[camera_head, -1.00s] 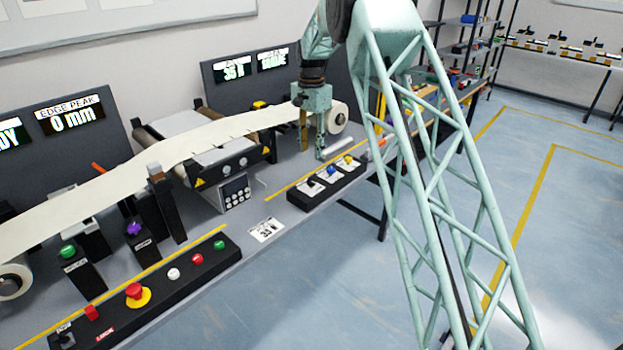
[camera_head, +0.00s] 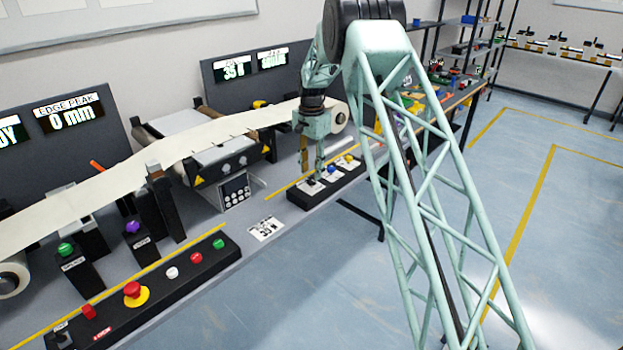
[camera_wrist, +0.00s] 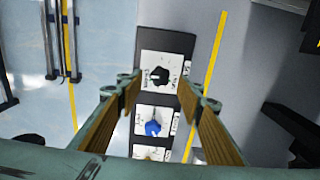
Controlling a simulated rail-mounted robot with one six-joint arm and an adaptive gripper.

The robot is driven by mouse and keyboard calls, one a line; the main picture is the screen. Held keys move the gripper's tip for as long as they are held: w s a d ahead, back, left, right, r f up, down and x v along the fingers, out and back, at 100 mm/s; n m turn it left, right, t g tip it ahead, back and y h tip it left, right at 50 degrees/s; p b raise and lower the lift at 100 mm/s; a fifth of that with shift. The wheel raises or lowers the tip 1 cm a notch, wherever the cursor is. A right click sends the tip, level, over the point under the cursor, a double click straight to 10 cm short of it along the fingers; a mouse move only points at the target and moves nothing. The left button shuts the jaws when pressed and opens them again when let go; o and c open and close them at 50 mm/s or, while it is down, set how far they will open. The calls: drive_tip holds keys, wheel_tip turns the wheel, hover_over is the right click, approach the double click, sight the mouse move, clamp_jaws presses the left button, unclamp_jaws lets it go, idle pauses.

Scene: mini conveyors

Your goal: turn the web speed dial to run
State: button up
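A low black panel (camera_head: 322,194) carries a black dial (camera_head: 312,183), a blue dial (camera_head: 332,169) and a yellow dial (camera_head: 349,159) in a row, each on a white plate. The plate lettering is too small to read surely, so I cannot tell for certain which is the web speed dial. My gripper (camera_head: 311,174) points down over the black-dial end of the panel. In the wrist view my gripper (camera_wrist: 160,90) is open and empty. The black dial (camera_wrist: 160,76) shows between and just beyond its fingertips, and the blue dial (camera_wrist: 153,128) lies between the fingers nearer the palm.
A control box with red, white and green buttons (camera_head: 172,272) stands at the front left. A keypad (camera_head: 235,190) and a roller machine with a pale web (camera_head: 190,145) are left of the panel. A white cylinder (camera_head: 339,145) lies behind it. A printed card (camera_head: 266,229) lies in front.

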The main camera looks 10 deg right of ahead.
sight(312, 180)
drive_tip(key=shift+f, duration=1.75)
drive_tip(key=c, duration=0.8)
drive_tip(key=shift+c, duration=0.2)
